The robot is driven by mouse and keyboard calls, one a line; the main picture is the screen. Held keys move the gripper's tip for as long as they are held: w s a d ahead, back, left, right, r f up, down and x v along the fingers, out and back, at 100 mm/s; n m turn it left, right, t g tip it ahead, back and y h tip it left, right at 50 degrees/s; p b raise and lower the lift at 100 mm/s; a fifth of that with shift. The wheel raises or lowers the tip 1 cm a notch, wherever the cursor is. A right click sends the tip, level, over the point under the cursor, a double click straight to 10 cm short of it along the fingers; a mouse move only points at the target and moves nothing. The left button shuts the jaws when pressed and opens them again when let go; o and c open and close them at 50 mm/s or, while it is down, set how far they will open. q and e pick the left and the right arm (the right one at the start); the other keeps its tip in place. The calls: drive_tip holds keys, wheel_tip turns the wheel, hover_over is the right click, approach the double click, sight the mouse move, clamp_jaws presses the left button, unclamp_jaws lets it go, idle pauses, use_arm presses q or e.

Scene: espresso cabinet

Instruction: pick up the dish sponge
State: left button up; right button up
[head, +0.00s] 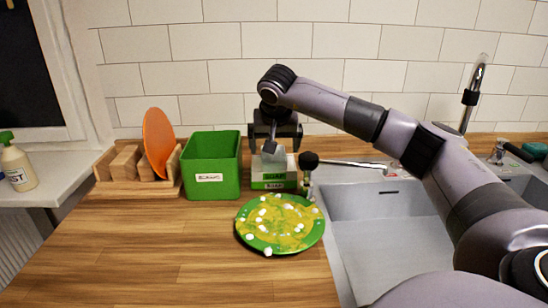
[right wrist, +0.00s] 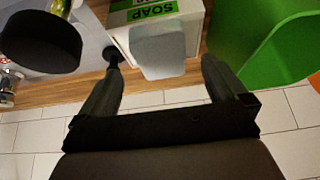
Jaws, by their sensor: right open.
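The dish sponge (right wrist: 158,52) is a pale grey-green block in the right wrist view, in front of or on a white-and-green box (right wrist: 140,15) marked SOAP. My right gripper (right wrist: 160,58) is open, with one finger on each side of the sponge and a visible gap to each. In the head view my right gripper (head: 273,150) reaches down over the soap box (head: 273,180) at the back of the counter, and the sponge is mostly hidden there. My left gripper is in neither view.
A green bin (head: 211,165) stands close to the left of the soap box. A green plate with yellow smears and white bits (head: 280,222) lies in front. The sink (head: 375,230) is to the right. A wooden rack (head: 125,187) holds an orange plate (head: 158,142). The front-left counter is clear.

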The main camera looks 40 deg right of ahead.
drive_tip(key=x, duration=0.4)
drive_tip(key=shift+w+d+f, duration=0.2)
drive_tip(key=shift+w+d, duration=0.05)
drive_tip(key=shift+w, duration=0.1)
drive_tip(key=c, duration=1.1)
drive_tip(key=shift+c, duration=0.2)
drive_tip(key=shift+r, duration=0.1)
wheel_tip(320, 180, up, 20)
drive_tip(key=p, duration=0.2)
drive_tip(key=shift+o, duration=0.8)
